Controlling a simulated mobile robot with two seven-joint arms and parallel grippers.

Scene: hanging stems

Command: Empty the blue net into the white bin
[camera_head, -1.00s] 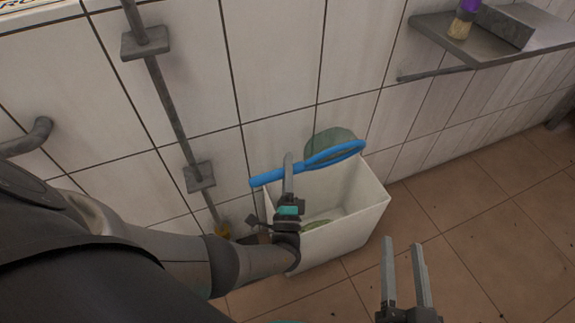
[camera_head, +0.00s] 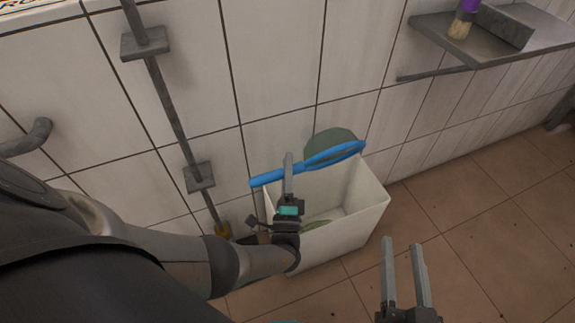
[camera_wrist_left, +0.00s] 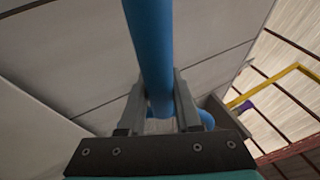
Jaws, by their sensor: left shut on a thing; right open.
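The blue net (camera_head: 335,155) has a blue handle and hoop with a greenish mesh. It is held over the white bin (camera_head: 342,235), with the hoop tipped up on edge and the mesh bulging toward the wall. My left gripper (camera_head: 288,172) is shut on the net's blue handle, which also fills the middle of the left wrist view (camera_wrist_left: 152,60). A greenish leaf-like thing (camera_head: 316,225) lies inside the bin. I cannot tell whether anything is left in the mesh. My right gripper (camera_head: 403,262) is open and empty, to the right of the bin, over the floor.
A tiled wall (camera_head: 280,60) stands behind the bin. A grey pipe (camera_head: 170,110) with brackets runs down it at the left. A grey shelf (camera_head: 470,50) holding a brush (camera_head: 462,22) is at the upper right. The brown tiled floor (camera_head: 480,210) is clear at the right.

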